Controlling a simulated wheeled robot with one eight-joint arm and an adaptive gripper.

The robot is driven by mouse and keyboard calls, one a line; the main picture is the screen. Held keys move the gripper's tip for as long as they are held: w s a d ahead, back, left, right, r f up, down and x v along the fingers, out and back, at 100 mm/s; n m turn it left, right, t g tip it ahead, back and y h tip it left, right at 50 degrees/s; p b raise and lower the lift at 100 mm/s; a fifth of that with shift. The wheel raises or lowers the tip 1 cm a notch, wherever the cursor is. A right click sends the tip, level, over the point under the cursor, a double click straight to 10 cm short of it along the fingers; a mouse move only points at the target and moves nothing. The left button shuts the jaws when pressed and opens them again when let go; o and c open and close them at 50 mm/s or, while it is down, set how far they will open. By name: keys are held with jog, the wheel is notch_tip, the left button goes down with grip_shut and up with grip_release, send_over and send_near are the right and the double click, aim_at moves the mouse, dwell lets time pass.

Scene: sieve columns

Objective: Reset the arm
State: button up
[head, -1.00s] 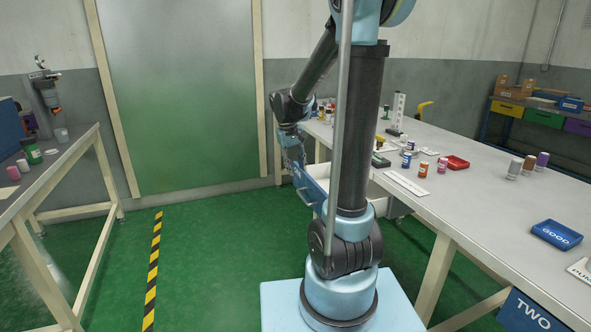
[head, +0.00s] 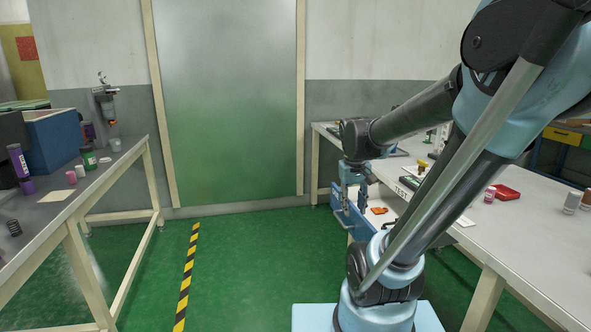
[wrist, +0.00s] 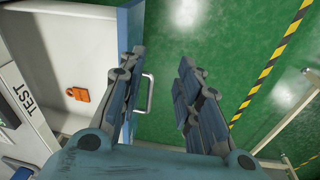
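My gripper (head: 352,204) hangs fingers-down at the left end of the right workbench, by the open blue-fronted drawer. The drawer (wrist: 90,22) has a white inside and a metal handle (wrist: 148,93) close beside the left finger. An orange tag-like item (wrist: 77,94) lies in the drawer; it also shows in the head view (head: 379,210). I cannot tell whether the finger touches the handle.
The right workbench (head: 535,215) carries a red tray (head: 506,192) and several jars. The left workbench (head: 60,214) holds a blue bin (head: 55,141), jars and a dispenser. Green floor with a striped line (head: 187,272) lies open between them.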

jog(key=s+f+m, duration=0.1)
jog(key=s+f, duration=0.5)
jog(key=s, duration=0.5)
jog(key=shift+s+d+t+y, duration=0.2)
jog(key=shift+d+t+y, duration=0.15)
jog(key=shift+t+y, duration=0.05)
jog(key=shift+w+f, duration=0.25)
jog(key=shift+w, duration=0.2)
